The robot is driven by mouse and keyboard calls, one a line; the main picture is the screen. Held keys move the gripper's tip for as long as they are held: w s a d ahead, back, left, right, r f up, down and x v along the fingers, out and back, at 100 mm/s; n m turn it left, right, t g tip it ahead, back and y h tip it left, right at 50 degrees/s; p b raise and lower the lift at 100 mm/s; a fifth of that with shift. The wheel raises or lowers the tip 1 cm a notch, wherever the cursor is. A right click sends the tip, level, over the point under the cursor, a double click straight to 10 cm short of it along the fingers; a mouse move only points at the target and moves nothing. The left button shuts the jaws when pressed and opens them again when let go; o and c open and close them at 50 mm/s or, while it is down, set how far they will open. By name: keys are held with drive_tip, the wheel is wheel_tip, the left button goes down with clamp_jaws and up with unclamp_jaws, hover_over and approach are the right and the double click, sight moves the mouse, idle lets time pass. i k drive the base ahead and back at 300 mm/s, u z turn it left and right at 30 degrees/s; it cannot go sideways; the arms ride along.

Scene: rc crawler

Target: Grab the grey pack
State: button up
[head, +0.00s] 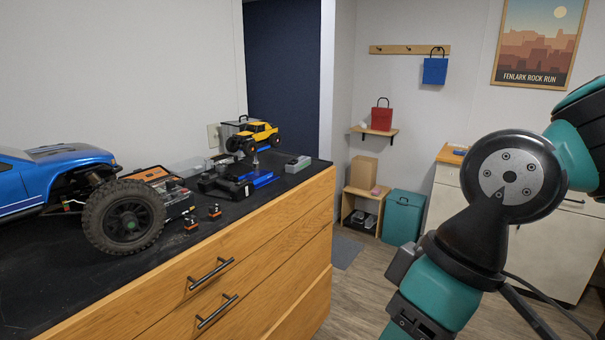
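A small grey block (298,164) with a greenish stripe on its side lies near the right end of the black dresser top (140,285); it looks like the grey pack. It lies flat, just right of a black stand with a blue bar (250,182). Nothing touches it from above. My teal and black arm fills the right side of the head view, well apart from the block. My gripper is outside the frame, so its state is hidden.
A large blue crawler (75,175) stands at the left on the dresser. Small orange and black parts (190,218) lie near the front edge. Open floor (350,290) lies right of the wooden drawers (225,275).

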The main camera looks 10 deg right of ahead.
sight(294, 165)
drive_tip(key=z, duration=0.6)
drive_tip(key=i, duration=1.3)
drive_tip(key=u, duration=0.6)
drive_tip(key=i, duration=0.85)
drive_tip(key=u, duration=0.85)
